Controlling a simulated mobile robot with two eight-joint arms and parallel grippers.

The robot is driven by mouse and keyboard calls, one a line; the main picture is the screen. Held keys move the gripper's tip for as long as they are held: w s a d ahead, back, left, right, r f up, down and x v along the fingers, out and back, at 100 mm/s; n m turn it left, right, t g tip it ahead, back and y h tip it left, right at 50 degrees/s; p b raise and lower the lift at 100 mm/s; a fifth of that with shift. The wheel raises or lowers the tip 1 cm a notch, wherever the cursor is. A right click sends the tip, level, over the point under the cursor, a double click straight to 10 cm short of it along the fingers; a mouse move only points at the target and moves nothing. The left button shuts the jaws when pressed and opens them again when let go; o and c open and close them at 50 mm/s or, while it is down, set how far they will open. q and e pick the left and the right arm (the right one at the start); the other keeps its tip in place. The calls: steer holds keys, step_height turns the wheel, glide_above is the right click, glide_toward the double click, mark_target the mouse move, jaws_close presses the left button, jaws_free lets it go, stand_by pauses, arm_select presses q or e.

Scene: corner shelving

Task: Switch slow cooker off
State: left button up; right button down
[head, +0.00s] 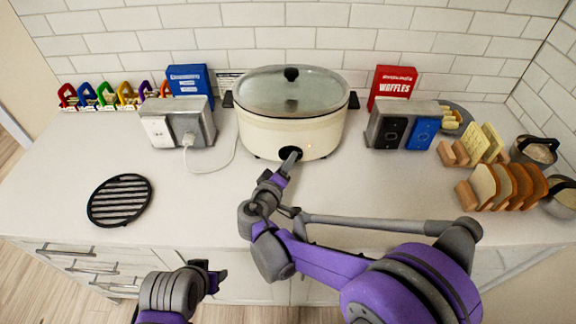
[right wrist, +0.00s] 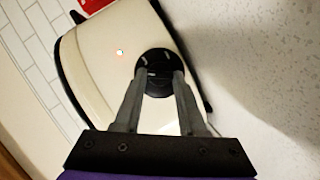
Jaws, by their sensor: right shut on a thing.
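The cream slow cooker (head: 255,132) stands at the back middle of the counter with its glass lid (head: 290,92) on. The knob's face is partly hidden by the fingers. My left gripper (head: 213,277) is low in front of the counter, away from the cooker; its finger opening is unclear.
A metal outlet box (head: 203,124) with a white plug and cord (head: 222,168) is left of the cooker. A second switch box (head: 388,118) is to the right. A black trivet (head: 119,200) lies at left. Bread in a wooden rack (head: 508,186) stands at right.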

steer(key=n+b, duration=0.1)
steer(key=n+t+h+b, duration=0.1)
steer(key=n, duration=0.1)
steer(key=shift+a+f+n, duration=0.1)
steer(key=shift+f+n, duration=0.2)
steer(key=shift+f, duration=0.05)
steer(key=shift+n+t+h+b, duration=0.4)
steer(key=shift+n+h+b, duration=0.1)
steer(key=shift+n+b, duration=0.5)
steer(key=shift+c, duration=2.4)
jaws_free()
steer(key=shift+s, duration=0.1)
